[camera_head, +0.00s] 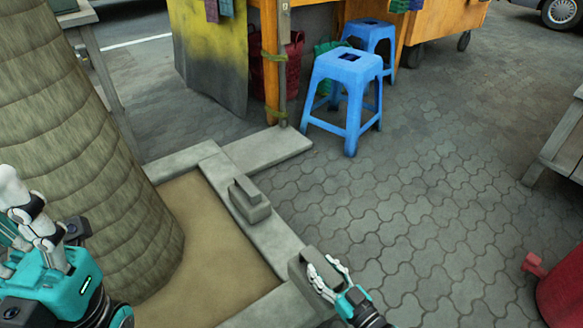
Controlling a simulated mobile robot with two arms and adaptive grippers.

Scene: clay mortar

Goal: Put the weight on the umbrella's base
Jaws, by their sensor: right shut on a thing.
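A grey block-shaped weight (301,271) is at the lower middle, at the planter's curb. My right gripper (322,277) has its white fingers shut on this weight; the fingers hide part of it. Whether the weight touches the curb I cannot tell. A second grey weight (249,199) with a raised top rests on the curb, apart from both grippers. A thin grey pole (283,65) stands beside an orange post, its foot by a flat concrete slab (268,149); I cannot tell if this is the umbrella's base. My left gripper (35,225) is at the left edge, empty as far as I see.
A thick tree trunk (85,150) rises from the sandy planter on the left. Two blue stools, the nearer one (347,85) and another (371,38), stand beyond the slab. A red object (562,290) is at the lower right. The paving (430,200) between is clear.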

